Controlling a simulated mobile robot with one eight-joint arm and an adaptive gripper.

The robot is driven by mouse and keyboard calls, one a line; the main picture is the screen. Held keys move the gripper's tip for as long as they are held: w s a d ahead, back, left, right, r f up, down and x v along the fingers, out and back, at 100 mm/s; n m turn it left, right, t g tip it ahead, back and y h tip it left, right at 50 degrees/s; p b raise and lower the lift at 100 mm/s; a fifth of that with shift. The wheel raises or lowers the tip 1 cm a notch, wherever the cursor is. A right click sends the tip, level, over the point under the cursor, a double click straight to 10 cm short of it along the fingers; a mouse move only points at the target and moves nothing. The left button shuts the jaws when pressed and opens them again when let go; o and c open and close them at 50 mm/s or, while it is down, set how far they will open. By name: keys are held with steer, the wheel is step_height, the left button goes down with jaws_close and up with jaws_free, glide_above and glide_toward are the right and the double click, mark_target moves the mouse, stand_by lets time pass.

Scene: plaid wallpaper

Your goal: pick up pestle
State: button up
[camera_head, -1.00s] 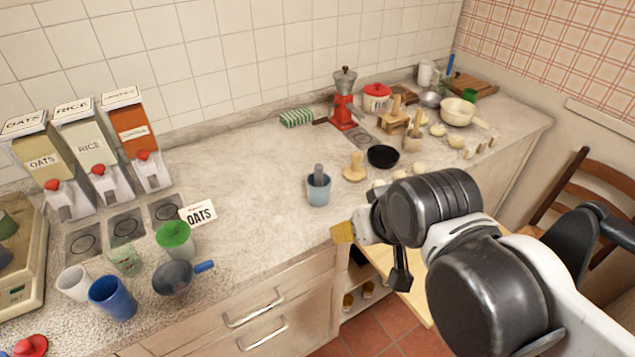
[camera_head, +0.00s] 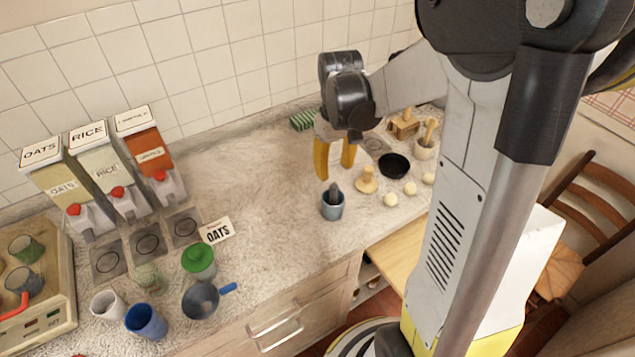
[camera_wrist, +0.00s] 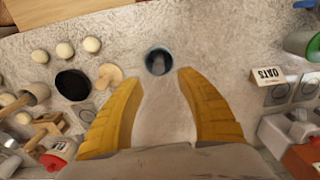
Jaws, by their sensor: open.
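A second, wooden pestle (camera_head: 430,128) leans in a wooden mortar (camera_head: 424,151) farther right.
A wooden stamp (camera_head: 367,182), a black bowl (camera_head: 394,165) and several pale balls (camera_head: 390,200) lie right of the cup. An OATS card (camera_head: 216,231) and a green-lidded cup (camera_head: 199,262) are left. The counter between card and cup is clear.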

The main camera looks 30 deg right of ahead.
mark_target(334, 186)
step_height(334, 186, down, 9)
steer(key=shift+w+d+r+b, duration=0.1)
steer(key=shift+r+b, duration=0.05)
steer(key=shift+b, duration=1)
steer(key=shift+c, duration=0.5)
jaws_close()
